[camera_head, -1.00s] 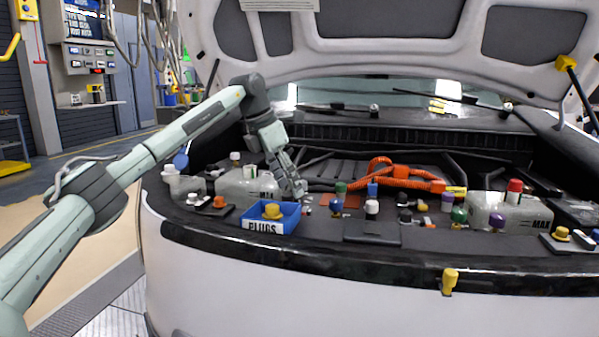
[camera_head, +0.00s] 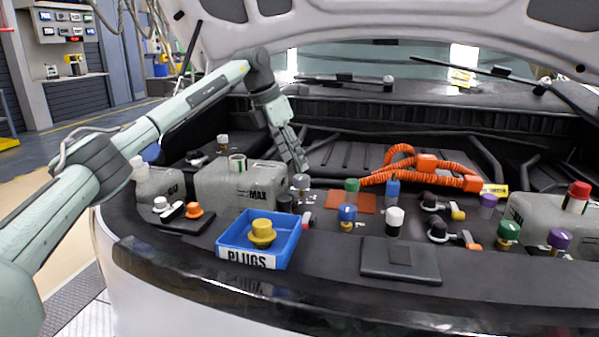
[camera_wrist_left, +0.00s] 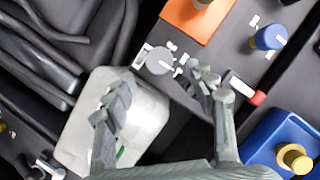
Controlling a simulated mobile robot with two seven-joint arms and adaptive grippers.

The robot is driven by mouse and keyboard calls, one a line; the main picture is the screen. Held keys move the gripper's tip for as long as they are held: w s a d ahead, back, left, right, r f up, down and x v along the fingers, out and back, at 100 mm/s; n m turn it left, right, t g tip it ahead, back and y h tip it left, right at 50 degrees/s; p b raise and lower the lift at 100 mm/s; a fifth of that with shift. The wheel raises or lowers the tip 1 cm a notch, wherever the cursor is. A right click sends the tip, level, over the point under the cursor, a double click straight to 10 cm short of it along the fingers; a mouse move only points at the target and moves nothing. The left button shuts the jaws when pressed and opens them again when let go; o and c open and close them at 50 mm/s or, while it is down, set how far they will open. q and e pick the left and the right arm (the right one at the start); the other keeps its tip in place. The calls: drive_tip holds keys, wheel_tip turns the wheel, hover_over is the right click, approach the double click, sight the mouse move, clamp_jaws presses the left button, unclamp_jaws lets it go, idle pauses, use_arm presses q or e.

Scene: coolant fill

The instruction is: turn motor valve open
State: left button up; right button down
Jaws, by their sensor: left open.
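My left gripper (camera_head: 301,166) is open and points down, just above and behind a small grey knob (camera_head: 301,183). In the left wrist view the two fingers (camera_wrist_left: 168,92) are spread, and a round grey knob (camera_wrist_left: 160,61) with white marks lies beyond the gap between them. A blue knob (camera_head: 347,212) with a white pointer stands to the right; it also shows in the left wrist view (camera_wrist_left: 267,38). A red-ended handle (camera_wrist_left: 256,98) lies by the right finger. I cannot read which knob is the motor valve. My right gripper is not in view.
A blue PLUGS tray (camera_head: 227,234) with a yellow plug (camera_head: 262,232) stands in front of the gripper. A grey MAX tank (camera_head: 222,188) is to its left. An orange cable (camera_head: 400,174), a white-capped post (camera_head: 394,218) and several coloured caps lie right. The raised hood is overhead.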

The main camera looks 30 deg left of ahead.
sight(301, 177)
use_arm(q)
drive_tip(key=x, duration=0.5)
drive_tip(key=shift+w+f, duration=0.15)
drive_tip(key=shift+f, duration=0.15)
drive_tip(key=c, duration=1.1)
drive_tip(key=shift+c, duration=0.3)
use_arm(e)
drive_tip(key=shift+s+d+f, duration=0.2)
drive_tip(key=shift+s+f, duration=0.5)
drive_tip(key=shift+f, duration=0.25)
